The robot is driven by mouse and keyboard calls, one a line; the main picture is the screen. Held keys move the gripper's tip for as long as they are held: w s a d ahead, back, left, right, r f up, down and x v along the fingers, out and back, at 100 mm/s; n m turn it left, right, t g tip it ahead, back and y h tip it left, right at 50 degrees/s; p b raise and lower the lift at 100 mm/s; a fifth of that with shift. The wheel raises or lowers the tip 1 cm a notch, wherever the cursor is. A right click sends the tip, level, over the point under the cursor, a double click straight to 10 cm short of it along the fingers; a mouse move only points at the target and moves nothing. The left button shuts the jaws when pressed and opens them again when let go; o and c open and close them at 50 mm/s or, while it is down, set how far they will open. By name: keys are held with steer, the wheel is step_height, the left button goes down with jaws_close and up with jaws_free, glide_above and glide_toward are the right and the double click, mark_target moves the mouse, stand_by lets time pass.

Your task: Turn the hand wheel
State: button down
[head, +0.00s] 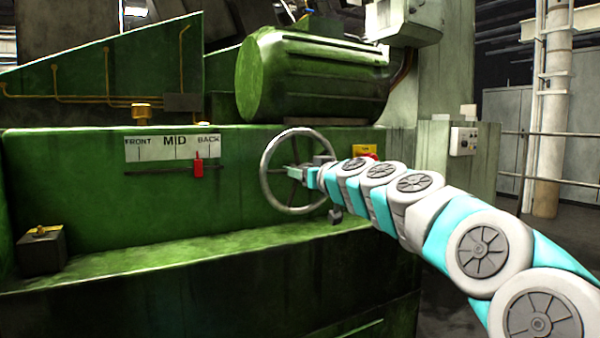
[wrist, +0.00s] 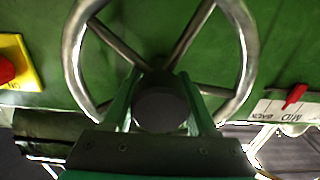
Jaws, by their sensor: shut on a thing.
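The hand wheel (head: 264,172) is a silver ring with several spokes on the green machine's front. It also shows in the wrist view (wrist: 71,55), where its spokes meet behind a dark round hub (wrist: 162,105). My gripper (head: 302,172) is at the wheel's middle, and its two teal fingers (wrist: 161,100) stand on either side of the hub, shut on it. Their exact contact is partly hidden. A red pointer (head: 198,166) sits under the BACK end of the FRONT–MID–BACK scale (head: 160,148); it also shows in the wrist view (wrist: 294,96).
A yellow plate with a red button (wrist: 5,70) is beside the wheel. A green ledge (head: 150,250) juts out below, with a small dark box (head: 40,252) at its left. A large green cylinder (head: 310,78) is above the wheel. A railing (head: 560,182) stands at right.

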steer(key=m, duration=0.3)
steer(key=shift+m, duration=0.3)
steer(key=m, duration=0.3)
steer(key=shift+m+p, duration=0.3)
steer(key=shift+p, duration=0.05)
steer(key=m+p, duration=0.1)
steer(key=m, duration=0.3)
steer(key=shift+d+m+p, duration=0.15)
steer(key=shift+m+p, duration=0.15)
steer(key=shift+w+f+m+p, duration=0.15)
steer(key=shift+m+p, duration=0.55)
steer(key=shift+m, duration=1)
steer(key=shift+c, duration=1)
jaws_free()
steer(key=shift+d, duration=0.1)
steer(key=v, duration=0.8)
steer(key=shift+b, duration=0.45)
